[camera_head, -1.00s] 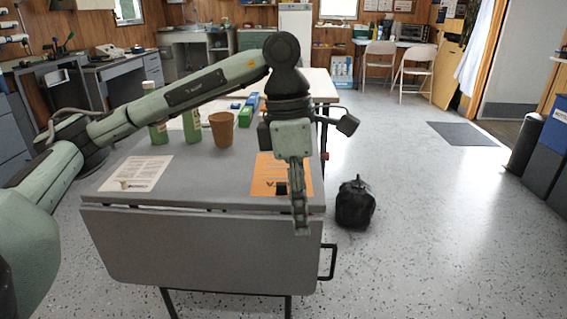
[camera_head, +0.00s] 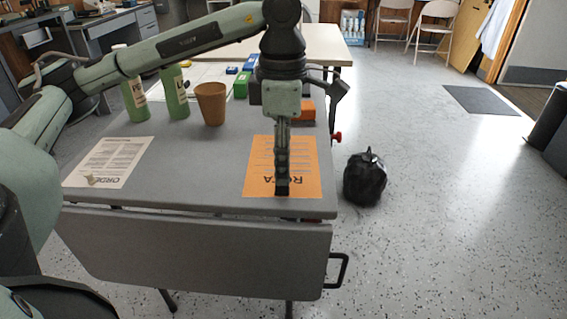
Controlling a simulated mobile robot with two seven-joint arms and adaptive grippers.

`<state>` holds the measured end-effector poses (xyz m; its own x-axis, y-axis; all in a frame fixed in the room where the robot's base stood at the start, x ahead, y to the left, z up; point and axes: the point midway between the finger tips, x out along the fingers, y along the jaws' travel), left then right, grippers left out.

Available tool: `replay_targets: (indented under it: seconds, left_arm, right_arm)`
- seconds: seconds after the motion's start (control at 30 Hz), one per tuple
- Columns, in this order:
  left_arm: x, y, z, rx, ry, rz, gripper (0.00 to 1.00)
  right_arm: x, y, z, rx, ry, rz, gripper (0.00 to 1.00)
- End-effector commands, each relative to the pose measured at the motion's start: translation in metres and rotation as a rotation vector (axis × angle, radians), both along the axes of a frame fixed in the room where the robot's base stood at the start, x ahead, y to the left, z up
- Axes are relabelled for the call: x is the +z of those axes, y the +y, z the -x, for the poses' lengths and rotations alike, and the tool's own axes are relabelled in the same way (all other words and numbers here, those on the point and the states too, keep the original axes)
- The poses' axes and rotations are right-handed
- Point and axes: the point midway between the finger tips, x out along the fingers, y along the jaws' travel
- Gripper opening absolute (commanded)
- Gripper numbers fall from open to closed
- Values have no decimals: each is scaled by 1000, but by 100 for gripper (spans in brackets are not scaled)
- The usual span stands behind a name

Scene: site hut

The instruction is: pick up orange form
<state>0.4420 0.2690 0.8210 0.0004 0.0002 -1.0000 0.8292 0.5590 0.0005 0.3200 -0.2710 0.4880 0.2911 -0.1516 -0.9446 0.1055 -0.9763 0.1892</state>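The orange form (camera_head: 307,162) is a flat sheet with dark print, lying near the front right corner of the grey folding table (camera_head: 190,192). My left gripper (camera_head: 282,187) points down over the middle of the form and hides a strip of it. Its fingers line up one behind the other from this side, so the gap between them does not show. I cannot tell whether the fingertips touch the sheet. The form lies flat. My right gripper is not in view.
A white printed sheet (camera_head: 108,162) lies at the table's left. Behind stand two green bottles (camera_head: 175,95), a brown cup (camera_head: 211,104), and green and blue boxes (camera_head: 242,84). An orange block (camera_head: 305,112) is behind my gripper. A black bag (camera_head: 365,180) sits on the floor right.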

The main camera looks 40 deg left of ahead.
Motion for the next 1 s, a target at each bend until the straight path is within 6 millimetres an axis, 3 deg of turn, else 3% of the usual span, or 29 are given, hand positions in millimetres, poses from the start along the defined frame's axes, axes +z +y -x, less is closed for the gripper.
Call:
replay_targets:
  seconds: [0.3, 0.57, 0.9, 1.0]
  left_arm:
    - [-42, 4, -2, 1, 1, 0, 40]
    - [-45, 4, -3, 1, 0, 0, 40]
    - [-45, 4, -3, 1, 0, 0, 0]
    - [-44, 4, -3, 1, -1, 1, 0]
  right_arm:
    - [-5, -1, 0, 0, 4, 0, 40]
    - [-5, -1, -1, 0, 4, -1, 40]
    - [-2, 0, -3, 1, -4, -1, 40]
    - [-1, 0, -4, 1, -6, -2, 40]
